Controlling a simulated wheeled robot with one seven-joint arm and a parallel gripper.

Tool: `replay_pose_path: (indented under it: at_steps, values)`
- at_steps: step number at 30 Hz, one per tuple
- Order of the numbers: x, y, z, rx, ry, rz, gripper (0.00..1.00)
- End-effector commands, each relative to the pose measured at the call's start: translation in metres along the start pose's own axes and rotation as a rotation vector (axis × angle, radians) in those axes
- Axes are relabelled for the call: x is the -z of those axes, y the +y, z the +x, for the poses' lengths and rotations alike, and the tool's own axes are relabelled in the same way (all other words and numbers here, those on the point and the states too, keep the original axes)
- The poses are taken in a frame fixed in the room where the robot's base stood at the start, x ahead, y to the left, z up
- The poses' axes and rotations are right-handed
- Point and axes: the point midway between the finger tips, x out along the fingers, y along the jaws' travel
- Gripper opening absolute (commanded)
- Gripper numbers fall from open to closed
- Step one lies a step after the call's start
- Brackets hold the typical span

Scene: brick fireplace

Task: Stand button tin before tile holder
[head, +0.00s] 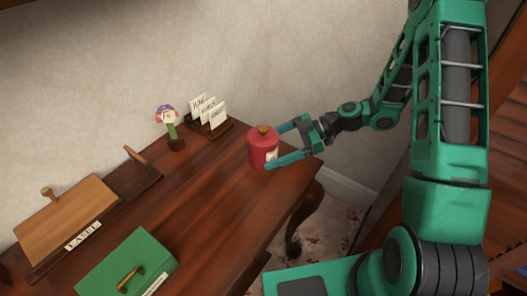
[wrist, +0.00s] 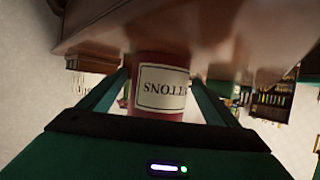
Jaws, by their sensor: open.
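The button tin (head: 260,150) is a red cylinder with a brown knob on top. It stands upright near the right end of the wooden desk (head: 215,195). My gripper (head: 273,148) is open, reaching in from the right, with one finger on each side of the tin. In the wrist view, which is upside down, the tin (wrist: 160,75) sits between the fingers with its label "BUTTONS" partly showing. The tile holder (head: 213,128), a dark wooden rack with several lettered white tiles, stands at the back of the desk, left of and behind the tin.
A small flower ornament (head: 169,125) stands left of the tile holder. The desk top in front of the tile holder is clear. The desk's right edge is near the tin.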

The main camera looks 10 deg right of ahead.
Motion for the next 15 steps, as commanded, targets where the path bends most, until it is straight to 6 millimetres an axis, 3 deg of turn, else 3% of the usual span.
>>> replay_pose_path:
  at_steps: [7, 15]
  values:
    - [0.0, 0.001, -0.037, -0.003, -0.001, 0.0, 0.83]
    - [0.0, 0.0, -0.048, 0.0, -0.001, 0.0, 0.83]
